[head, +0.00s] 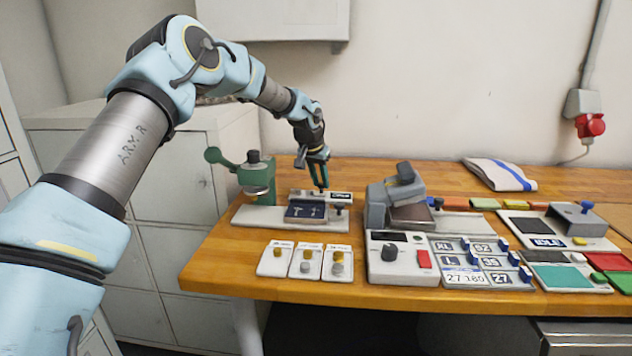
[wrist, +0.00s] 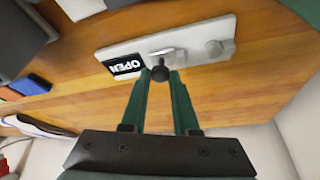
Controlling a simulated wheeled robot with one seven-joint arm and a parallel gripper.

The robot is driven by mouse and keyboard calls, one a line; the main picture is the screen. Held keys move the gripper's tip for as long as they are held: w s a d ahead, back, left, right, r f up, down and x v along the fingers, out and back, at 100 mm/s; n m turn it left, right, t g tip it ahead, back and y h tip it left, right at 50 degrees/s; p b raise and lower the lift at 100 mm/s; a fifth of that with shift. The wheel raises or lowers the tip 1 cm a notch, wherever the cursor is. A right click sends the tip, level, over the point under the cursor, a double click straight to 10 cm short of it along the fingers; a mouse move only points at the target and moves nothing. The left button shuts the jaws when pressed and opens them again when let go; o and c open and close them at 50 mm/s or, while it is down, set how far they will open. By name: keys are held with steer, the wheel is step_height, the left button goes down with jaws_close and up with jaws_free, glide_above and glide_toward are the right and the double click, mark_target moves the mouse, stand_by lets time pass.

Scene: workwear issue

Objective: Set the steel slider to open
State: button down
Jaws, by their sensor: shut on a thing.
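The steel slider (wrist: 166,53) lies on a pale plate (wrist: 200,40) in the wrist view, with a dark round knob (wrist: 160,73) on it. A black label reading OPEN (wrist: 123,66), upside down in this view, sits on the plate beside the slider. My gripper (wrist: 160,78) has its two green fingers on either side of the knob and is shut on it. In the head view my gripper (head: 321,187) points down at the back of the small device, by its dark label (head: 341,196). The knob is hidden there.
A green hand press (head: 257,178) stands close on the left. A grey machine (head: 398,190) stands on the right. Three small cards with buttons (head: 304,262) lie in front, and a control box (head: 390,262) is beside them. The wooden bench (head: 225,275) is bare at front left.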

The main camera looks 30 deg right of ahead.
steer(key=shift+s+d+r, duration=0.1)
steer(key=shift+s+d, duration=0.05)
steer(key=shift+d, duration=0.05)
steer(key=c, duration=0.7)
jaws_free()
steer(key=b+v, duration=0.3)
steer(key=v, duration=0.7)
steer(key=shift+a+r, duration=0.25)
steer(key=shift+r, duration=0.05)
